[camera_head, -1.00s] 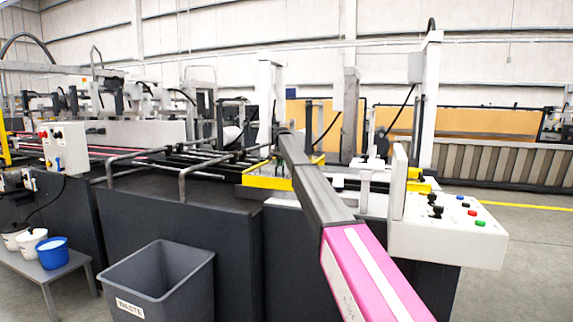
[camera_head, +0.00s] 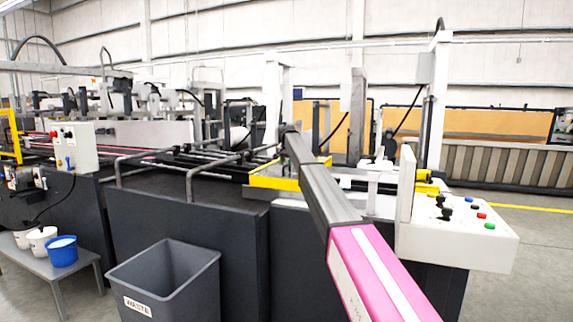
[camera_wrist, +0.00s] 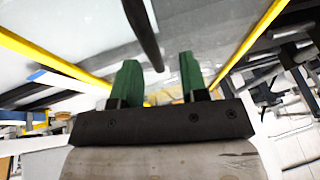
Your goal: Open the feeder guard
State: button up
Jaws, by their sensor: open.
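The feeder guard, a clear panel with yellow edges (camera_wrist: 55,56), fills much of the wrist view. Its yellow frame (camera_head: 277,182) shows in the head view behind my arm. A dark bar (camera_wrist: 142,30), which looks like the guard's handle, runs down from the top of the wrist view and ends between my two green fingers. My gripper (camera_wrist: 158,75) is open, with one finger on each side of the bar's lower end. I cannot tell whether either finger touches it. In the head view my arm hides the gripper.
A control box (camera_head: 458,232) with knobs and coloured buttons stands right of my arm. A grey waste bin (camera_head: 165,285) stands on the floor at front left. A low bench (camera_head: 62,272) holds buckets. Bent rails (camera_head: 190,180) stick out from the machine.

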jog(key=v, duration=0.9)
jog(key=shift+r, duration=0.3)
jog(key=shift+s, duration=0.15)
